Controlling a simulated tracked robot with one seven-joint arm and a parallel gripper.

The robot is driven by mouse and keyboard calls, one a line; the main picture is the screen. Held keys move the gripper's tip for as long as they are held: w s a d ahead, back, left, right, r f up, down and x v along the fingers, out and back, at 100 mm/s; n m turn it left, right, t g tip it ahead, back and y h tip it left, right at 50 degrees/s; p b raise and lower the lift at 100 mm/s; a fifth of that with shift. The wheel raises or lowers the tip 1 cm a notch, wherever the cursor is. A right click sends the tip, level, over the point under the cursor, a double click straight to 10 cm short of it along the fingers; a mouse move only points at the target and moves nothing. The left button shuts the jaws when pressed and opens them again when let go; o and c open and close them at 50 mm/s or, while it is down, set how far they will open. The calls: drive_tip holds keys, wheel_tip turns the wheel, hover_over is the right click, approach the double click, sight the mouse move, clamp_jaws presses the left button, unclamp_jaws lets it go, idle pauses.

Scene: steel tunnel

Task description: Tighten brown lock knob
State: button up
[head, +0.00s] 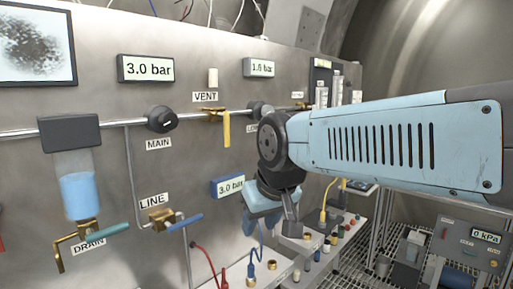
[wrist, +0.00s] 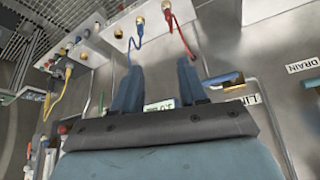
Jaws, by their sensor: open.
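My gripper (head: 268,222) hangs in front of the steel panel, pointing downward, near the lower gauge reading 3.0 bar. In the wrist view its two blue fingers (wrist: 160,82) are apart with nothing between them. I cannot make out a brown lock knob for certain in either view. A row of small coloured knobs or plugs (head: 335,238) sits on the pale ledge to the right of my gripper; they are too small to tell apart. My arm and gripper hide part of the panel and ledge.
A blue-handled LINE valve (head: 160,219) and a green-handled DRAIN valve (head: 88,232) stick out on the left. Red cable (wrist: 178,30) and blue cable (wrist: 131,42) hang near the ledge. A yellow cable (head: 325,203) and a grey 0 kPa unit (head: 462,244) are on the right.

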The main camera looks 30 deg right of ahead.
drive_tip(key=shift+o, duration=1.4)
drive_tip(key=shift+m, duration=0.3)
drive_tip(key=shift+w+f+m+g+y, duration=0.25)
drive_tip(key=shift+m+g+y, duration=0.05)
drive_tip(key=shift+m, duration=0.3)
drive_tip(key=w+d+r+m+t+y, duration=0.15)
drive_tip(key=w+m+y, duration=0.25)
drive_tip(key=w+m, duration=0.4)
drive_tip(key=w+d+r+m+t+y, duration=0.1)
drive_tip(key=w+d+m+y, duration=0.3)
drive_tip(key=m, duration=0.6)
drive_tip(key=w+d+r+m+t+h, duration=0.1)
drive_tip(key=w+d+r+m+t, duration=0.1)
drive_tip(key=w+d+m+t, duration=0.45)
drive_tip(key=w+d+r+m+t+h, duration=0.1)
drive_tip(key=w+d+r+m+t, duration=0.15)
drive_tip(key=d+m, duration=0.85)
drive_tip(key=w+n, duration=0.1)
drive_tip(key=w, duration=0.3)
drive_tip(key=w+a+n, duration=0.1)
drive_tip(key=w, duration=0.3)
drive_tip(key=w+n, duration=0.1)
drive_tip(key=w, duration=0.3)
drive_tip(key=shift+a+f+t, duration=0.25)
drive_tip(key=shift+f, duration=0.1)
drive_tip(key=shift+c, duration=0.2)
drive_tip(key=c, duration=1)
